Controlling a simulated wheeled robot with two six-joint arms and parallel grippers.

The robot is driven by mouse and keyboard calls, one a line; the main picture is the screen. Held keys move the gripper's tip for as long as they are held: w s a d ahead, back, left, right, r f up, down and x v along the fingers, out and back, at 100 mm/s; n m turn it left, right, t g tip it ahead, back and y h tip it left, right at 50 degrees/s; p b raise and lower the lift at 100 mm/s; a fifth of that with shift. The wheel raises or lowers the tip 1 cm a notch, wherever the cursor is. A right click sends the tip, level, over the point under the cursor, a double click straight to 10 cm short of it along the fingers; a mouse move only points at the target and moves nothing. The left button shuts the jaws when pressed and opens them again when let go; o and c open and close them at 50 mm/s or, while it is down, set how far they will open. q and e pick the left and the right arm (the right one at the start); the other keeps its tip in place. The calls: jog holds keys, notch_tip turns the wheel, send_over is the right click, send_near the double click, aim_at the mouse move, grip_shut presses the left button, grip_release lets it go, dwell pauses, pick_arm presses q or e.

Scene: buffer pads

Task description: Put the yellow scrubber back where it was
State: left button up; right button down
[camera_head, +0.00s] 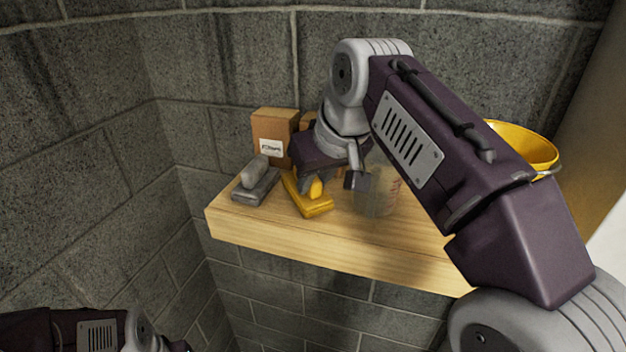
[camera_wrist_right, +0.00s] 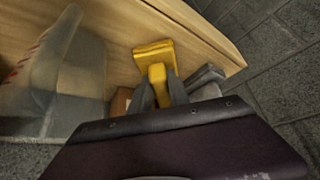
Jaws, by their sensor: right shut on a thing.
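The yellow scrubber (camera_head: 314,207) is on the wooden shelf (camera_head: 330,250), just right of a grey scrubber (camera_head: 257,186). My right gripper (camera_head: 318,185) is over the yellow scrubber and shut on its raised handle. In the right wrist view, the two fingers (camera_wrist_right: 160,92) close on the handle of the yellow scrubber (camera_wrist_right: 153,52), and its flat base appears to be on or very near the shelf. The grey scrubber (camera_wrist_right: 205,78) shows beside it there. My left arm shows at the lower left of the head view, but its fingertips cannot be made out.
A brown box (camera_head: 272,137) with a white label stands behind the scrubbers. A clear container (camera_head: 376,192) stands to the right of my right gripper. A yellow bucket (camera_head: 525,147) stands farther right. Grey block walls (camera_head: 80,110) border the shelf at the back and left.

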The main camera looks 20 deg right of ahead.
jog(key=c, duration=1.6)
grip_release()
jog(key=shift+w+a+f, duration=0.1)
jog(key=shift+w+f, duration=0.1)
jog(key=shift+w, duration=0.1)
jog(key=o, duration=0.3)
jog(key=shift+w+a, duration=0.1)
jog(key=shift+w, duration=0.2)
jog(key=shift+o, duration=0.2)
jog(key=shift+w, duration=0.25)
jog(key=shift+s+r, duration=0.25)
jog(key=shift+s, duration=0.1)
pick_arm(q)
jog(key=shift+w+a+r+p, duration=0.1)
jog(key=shift+w+r+p, duration=0.2)
jog(key=shift+r+p, duration=0.65)
pick_arm(e)
jog(key=v, duration=1.2)
pick_arm(q)
jog(key=shift+w, duration=0.1)
pick_arm(e)
jog(key=shift+f, duration=0.15)
